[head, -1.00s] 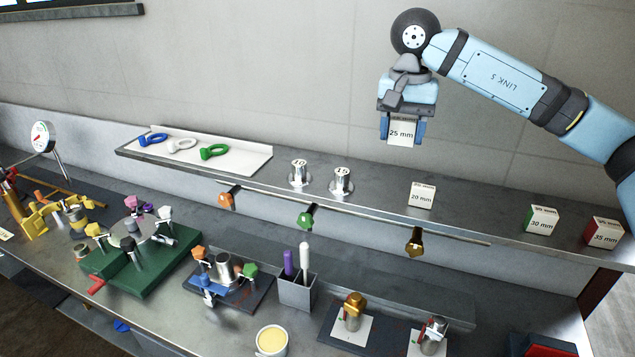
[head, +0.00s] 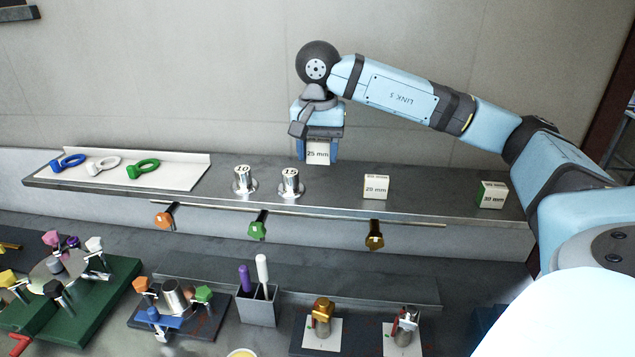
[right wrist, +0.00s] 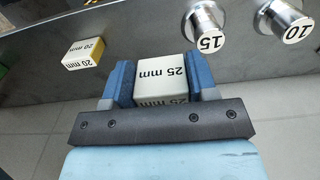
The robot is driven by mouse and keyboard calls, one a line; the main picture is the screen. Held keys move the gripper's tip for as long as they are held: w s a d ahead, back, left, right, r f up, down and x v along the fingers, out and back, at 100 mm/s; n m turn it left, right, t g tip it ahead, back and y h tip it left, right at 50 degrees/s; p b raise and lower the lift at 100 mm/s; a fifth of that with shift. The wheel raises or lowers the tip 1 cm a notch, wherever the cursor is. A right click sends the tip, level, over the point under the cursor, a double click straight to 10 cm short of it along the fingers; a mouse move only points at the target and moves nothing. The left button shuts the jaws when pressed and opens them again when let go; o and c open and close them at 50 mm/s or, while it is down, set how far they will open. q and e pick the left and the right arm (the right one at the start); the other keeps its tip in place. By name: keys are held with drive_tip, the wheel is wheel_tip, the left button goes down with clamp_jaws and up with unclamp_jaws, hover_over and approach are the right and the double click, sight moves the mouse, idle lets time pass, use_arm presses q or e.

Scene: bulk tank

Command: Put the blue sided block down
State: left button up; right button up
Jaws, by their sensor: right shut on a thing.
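The block marked 25 mm (head: 318,152) is between the fingers of my right gripper (head: 318,150), which is shut on it. It is over the back part of the metal shelf (head: 340,190), between the 15 post and the 20 mm block. In the right wrist view the 25 mm block (right wrist: 161,78) shows white faces with blue fingers on both sides. Its blue sides are hidden by the fingers or cannot be told from them. I cannot tell whether its bottom touches the shelf. My left gripper is not in view.
Posts marked 10 (head: 243,180) and 15 (head: 290,183) stand left of the held block. The 20 mm block (head: 376,187) and 30 mm block (head: 493,195) stand to the right. A white tray (head: 185,178) holds blue, white and green rings. Knobs hang from the shelf's front edge.

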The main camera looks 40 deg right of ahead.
sight(318, 196)
wheel_tip(318, 196, down, 7)
drive_tip(key=shift+f+p, duration=0.15)
drive_tip(key=shift+p, duration=0.2)
drive_tip(key=shift+f, duration=0.1)
drive_tip(key=o, duration=0.6)
drive_tip(key=shift+o, duration=0.2)
